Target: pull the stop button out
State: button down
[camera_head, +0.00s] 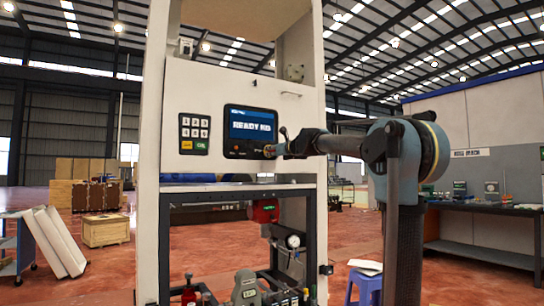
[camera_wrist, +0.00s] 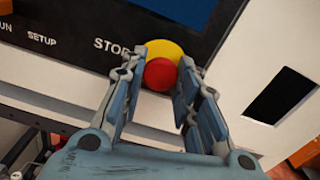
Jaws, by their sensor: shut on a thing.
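The stop button is a red round knob (camera_wrist: 160,74) on a yellow base (camera_wrist: 166,49), beside the printed word "STOP" in the wrist view. My gripper (camera_wrist: 163,76) is shut on the red knob, with one finger on each side of it. In the head view my gripper (camera_head: 272,151) reaches from the right to the lower right corner of the display panel (camera_head: 250,132). There the button is mostly hidden by the fingers.
A keypad (camera_head: 194,133) is left of the display on the white dispenser front (camera_head: 215,85). Below the panel is an open frame with a red part (camera_head: 265,210) and a gauge (camera_head: 293,241). A workbench (camera_head: 480,206) stands at the right, and a blue stool (camera_head: 364,284) is below.

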jog(key=c, duration=1.2)
grip_release()
jog(key=shift+d, duration=0.1)
jog(key=v, duration=1.2)
jog(key=shift+f, duration=0.1)
jog(key=s+d+f+n+g+h, duration=0.1)
jog(key=s+f+n+g, duration=0.1)
jog(key=s+f+n, duration=0.65)
jog(key=s+d+f+n+g, duration=0.1)
jog(key=s+f+n+g, duration=0.3)
jog(key=f, duration=0.8)
jog(key=s+d+f+n+g+h, duration=0.1)
jog(key=s+f+n, duration=0.5)
jog(key=f, duration=0.5)
jog(key=s+d+f+n+g+h, duration=0.2)
jog(key=s+d+f, duration=0.3)
jog(key=f, duration=0.5)
jog(key=s+d+f+n+g+h, duration=0.2)
jog(key=s+d+f, duration=0.4)
jog(key=s+f, duration=0.4)
jog(key=s+d+f+n+g+h, duration=0.1)
jog(key=s+d+f+n+h, duration=0.3)
jog(key=s+f, duration=0.4)
jog(key=shift+s+d+f+n+g, duration=0.2)
jog(key=shift+d+f+n, duration=0.1)
jog(key=shift+d+f, duration=0.25)
jog(key=shift+s+d+f+n+g, duration=0.1)
jog(key=shift+d+f+n+g, duration=0.15)
jog(key=shift+d+f, duration=0.35)
